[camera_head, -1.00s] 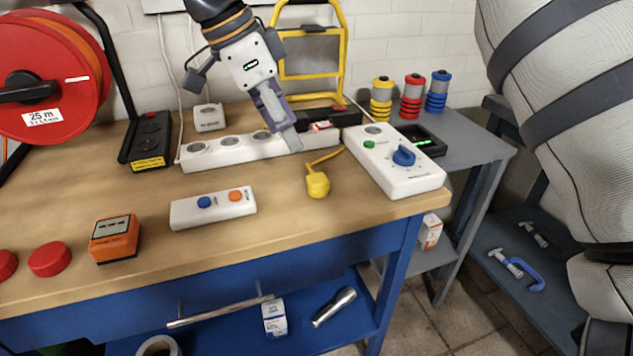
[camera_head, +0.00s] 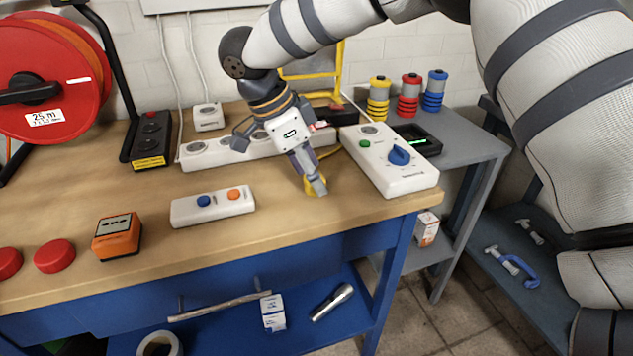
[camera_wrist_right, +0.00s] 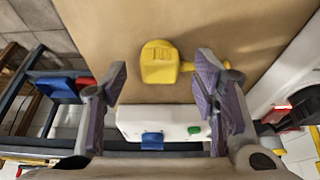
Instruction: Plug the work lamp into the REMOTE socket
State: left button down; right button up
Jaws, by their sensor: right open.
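The yellow plug (camera_head: 309,188) lies on the workbench near its front right, partly hidden by my right gripper (camera_head: 314,178) in the head view. In the right wrist view the plug (camera_wrist_right: 160,62) shows whole, between and beyond the spread fingertips (camera_wrist_right: 162,75), with nothing held. The yellow lamp frame (camera_head: 341,70) stands at the back, mostly hidden by my arm. A small white socket box (camera_head: 208,117) stands at the back left. A white box with a green button and blue knob (camera_head: 405,179) has a round socket at its far end. I cannot read which is REMOTE. My left gripper is out of view.
A white power strip (camera_head: 196,160) lies behind the gripper. A controller with blue and orange buttons (camera_head: 213,206) and an orange meter (camera_head: 117,237) lie in front on the left. A red cable reel (camera_head: 85,50) stands at the far left. The bench front edge is close to the plug.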

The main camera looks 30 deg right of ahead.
jog(key=shift+d+f, duration=0.15)
jog(key=shift+f, duration=0.35)
jog(key=c, duration=1.2)
jog(key=shift+o, duration=0.2)
jog(key=shift+r, duration=0.3)
jog(key=r, duration=0.3)
jog(key=shift+s+a+r, duration=0.15)
jog(key=shift+a+r, duration=0.05)
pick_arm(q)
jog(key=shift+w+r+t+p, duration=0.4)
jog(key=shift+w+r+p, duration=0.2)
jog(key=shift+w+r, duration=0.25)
pick_arm(e)
jog(key=s+a+r, duration=0.9)
jog(key=shift+s+a, duration=0.2)
jog(key=shift+a, duration=0.2)
